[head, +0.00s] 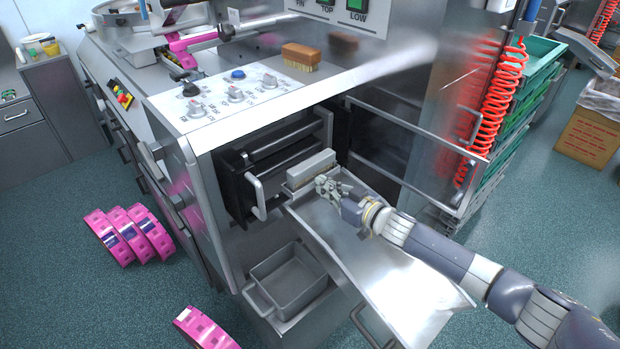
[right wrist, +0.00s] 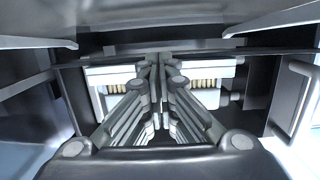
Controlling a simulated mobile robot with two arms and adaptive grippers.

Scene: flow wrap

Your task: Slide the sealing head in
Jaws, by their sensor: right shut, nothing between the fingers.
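The sealing head, which I take to be the pale grey block (head: 311,167), sits at the mouth of the open machine bay, at the inner end of a sloping metal tray (head: 345,240). My right gripper (head: 322,184) is shut and empty, its fingertips close against the near side of the block; I cannot tell if they touch. In the right wrist view the shut fingers (right wrist: 160,75) point at the pale block (right wrist: 110,74), which shows on both sides of them with brass-coloured ribbed parts. The fingers hide its middle. My left gripper is not in view.
The bay has a black frame with a metal handle (head: 258,197) on its left. An open rail guard (head: 415,140) stands to the right. A grey bin (head: 285,278) sits below. A brush (head: 301,57) lies on top near the control knobs (head: 236,93). Pink reels (head: 130,236) stand on the floor.

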